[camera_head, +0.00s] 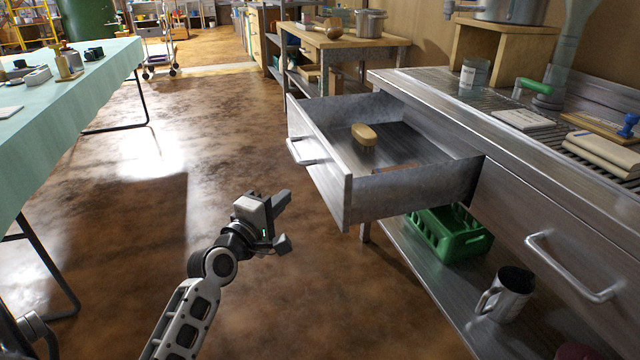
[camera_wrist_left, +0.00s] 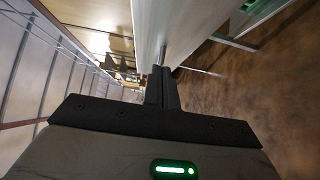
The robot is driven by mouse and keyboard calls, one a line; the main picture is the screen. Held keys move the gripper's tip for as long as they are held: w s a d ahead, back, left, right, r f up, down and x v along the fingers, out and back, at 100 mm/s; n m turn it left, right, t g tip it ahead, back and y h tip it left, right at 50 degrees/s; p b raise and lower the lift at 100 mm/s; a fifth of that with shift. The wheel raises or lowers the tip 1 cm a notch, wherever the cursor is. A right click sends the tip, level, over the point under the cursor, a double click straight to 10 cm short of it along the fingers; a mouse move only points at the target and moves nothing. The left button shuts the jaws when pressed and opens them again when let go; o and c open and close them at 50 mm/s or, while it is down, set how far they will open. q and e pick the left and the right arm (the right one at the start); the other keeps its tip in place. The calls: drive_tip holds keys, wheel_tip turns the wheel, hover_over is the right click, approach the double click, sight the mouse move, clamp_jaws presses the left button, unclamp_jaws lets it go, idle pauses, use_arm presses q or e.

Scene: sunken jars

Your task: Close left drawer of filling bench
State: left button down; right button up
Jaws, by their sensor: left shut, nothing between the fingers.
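The left drawer (camera_head: 398,192) of the metal filling bench (camera_head: 520,165) is pulled well out, its inside showing. Its front panel (camera_head: 318,168) faces left and carries a bar handle (camera_head: 300,152). A wooden brush-like item (camera_head: 364,135) is inside. My left gripper (camera_head: 281,201) is shut and empty. It is in front of the drawer front, on the left and lower in the picture, apart from it. In the left wrist view, its fingers (camera_wrist_left: 162,86) are together and point toward a pale panel. My right gripper does not show.
The right drawer has a bar handle (camera_head: 572,268) and looks closed. A green crate (camera_head: 450,232) and a mug (camera_head: 506,293) stand on the lower shelf. A green-topped table (camera_head: 75,85) stands at left. The floor (camera_head: 150,240) between table and bench is clear.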

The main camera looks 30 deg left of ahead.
use_arm(q)
drive_tip(key=b, duration=0.2)
approach(326, 173)
drive_tip(key=w+a, duration=0.3)
drive_tip(key=shift+w+d, duration=0.75)
drive_tip(key=shift+w, duration=0.25)
drive_tip(key=shift+w+d, duration=0.35)
drive_tip(key=shift+w, duration=0.05)
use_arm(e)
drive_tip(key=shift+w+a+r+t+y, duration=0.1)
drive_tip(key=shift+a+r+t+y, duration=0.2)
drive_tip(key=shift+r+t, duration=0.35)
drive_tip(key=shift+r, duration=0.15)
use_arm(q)
drive_tip(key=shift+w+d+r, duration=0.1)
drive_tip(key=shift+w, duration=0.05)
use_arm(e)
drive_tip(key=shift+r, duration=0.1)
